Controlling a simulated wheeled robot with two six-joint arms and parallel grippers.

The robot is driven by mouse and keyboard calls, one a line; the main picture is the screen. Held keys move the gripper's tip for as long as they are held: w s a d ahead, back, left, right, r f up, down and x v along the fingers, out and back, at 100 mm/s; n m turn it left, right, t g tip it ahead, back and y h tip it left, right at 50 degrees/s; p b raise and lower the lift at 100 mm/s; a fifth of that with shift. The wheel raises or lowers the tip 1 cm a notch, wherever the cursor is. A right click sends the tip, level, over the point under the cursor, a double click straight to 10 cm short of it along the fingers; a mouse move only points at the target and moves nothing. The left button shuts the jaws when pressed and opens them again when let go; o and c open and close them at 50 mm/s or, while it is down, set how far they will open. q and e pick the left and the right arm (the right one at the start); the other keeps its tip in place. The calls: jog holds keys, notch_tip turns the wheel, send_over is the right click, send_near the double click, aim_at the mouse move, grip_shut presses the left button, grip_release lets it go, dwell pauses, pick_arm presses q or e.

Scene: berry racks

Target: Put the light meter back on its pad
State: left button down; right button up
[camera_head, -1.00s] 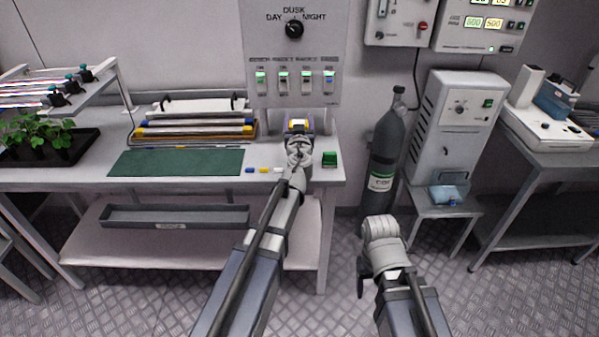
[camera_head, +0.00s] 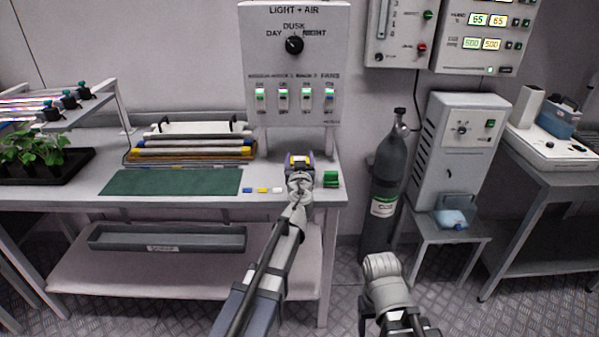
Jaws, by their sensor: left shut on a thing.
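The light meter, a small purple-blue device with a yellow and white face (camera_head: 299,161), is at the tip of my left gripper (camera_head: 300,176), near the right end of the bench. My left gripper is shut on it and hides its lower part. I cannot tell whether the meter touches the bench top. No pad shows clearly under it. A flat dark green mat (camera_head: 172,182) lies on the bench to the left. My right gripper (camera_head: 382,268) is low in front of the gas cylinder, apart from the bench; its jaws cannot be made out.
The control panel (camera_head: 294,65) stands behind the meter. A gas cylinder (camera_head: 384,190) stands right of the bench (camera_head: 75,204).

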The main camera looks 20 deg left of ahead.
pick_arm(q)
jog(key=shift+f+b, duration=1.65)
jog(key=shift+f, duration=0.15)
jog(key=shift+f, duration=0.25)
grip_release()
jog(key=shift+r, duration=0.1)
jog(key=shift+r, duration=0.1)
jog(key=shift+r, duration=0.15)
jog(key=v, duration=1.2)
